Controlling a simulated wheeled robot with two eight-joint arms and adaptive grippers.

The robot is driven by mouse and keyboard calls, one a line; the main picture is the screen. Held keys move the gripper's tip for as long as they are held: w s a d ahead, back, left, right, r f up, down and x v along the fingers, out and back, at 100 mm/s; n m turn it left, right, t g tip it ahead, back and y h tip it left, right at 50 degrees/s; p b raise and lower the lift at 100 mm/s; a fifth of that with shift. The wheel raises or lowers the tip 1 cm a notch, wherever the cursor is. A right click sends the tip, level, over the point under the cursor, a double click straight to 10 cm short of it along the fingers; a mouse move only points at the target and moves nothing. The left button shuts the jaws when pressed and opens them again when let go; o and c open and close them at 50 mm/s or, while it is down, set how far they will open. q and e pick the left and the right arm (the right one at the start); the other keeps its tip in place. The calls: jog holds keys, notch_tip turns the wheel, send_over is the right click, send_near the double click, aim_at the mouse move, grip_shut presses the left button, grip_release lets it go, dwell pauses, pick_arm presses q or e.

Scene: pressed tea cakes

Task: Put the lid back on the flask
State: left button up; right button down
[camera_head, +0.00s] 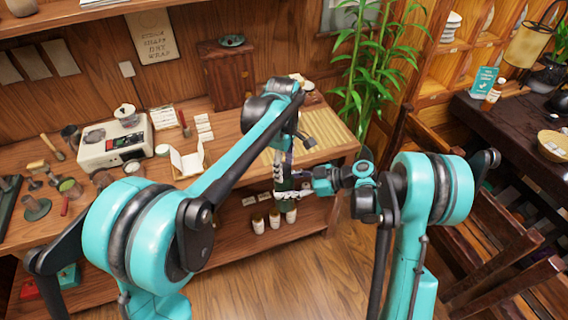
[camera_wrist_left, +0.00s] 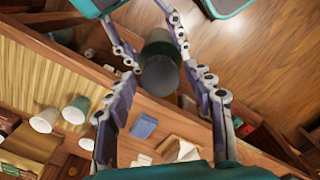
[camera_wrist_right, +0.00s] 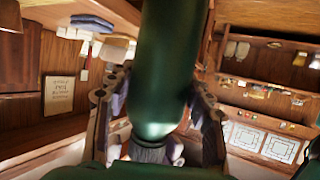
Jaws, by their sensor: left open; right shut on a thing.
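The dark green flask (camera_wrist_right: 165,70) is held by my right gripper (camera_head: 292,192), whose fingers lie along both its sides in the right wrist view. In the left wrist view the flask's green body (camera_wrist_left: 160,46) shows behind a dark grey round end piece (camera_wrist_left: 160,76), which looks like the lid; I cannot tell whether it is seated. My left gripper (camera_wrist_left: 163,82) is open, its two fingers apart on either side of this grey end. In the head view both grippers meet in front of the wooden counter, and the flask is mostly hidden there.
The counter (camera_head: 228,118) carries a bamboo mat (camera_head: 325,133), a scale (camera_head: 115,142) and small tools. White cups (camera_head: 275,219) stand on the lower shelf below the grippers. A plant (camera_head: 372,70) stands behind at right. The floor in front is clear.

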pick_arm(q)
jog(key=c, duration=1.2)
jog(key=m, duration=0.4)
jog(key=shift+m, duration=0.3)
jog(key=m, duration=1.1)
jog(key=shift+m, duration=0.4)
jog(key=m, duration=0.5)
jog(key=o, duration=1.3)
jog(key=shift+o, duration=0.2)
notch_tip(320, 180, up, 12)
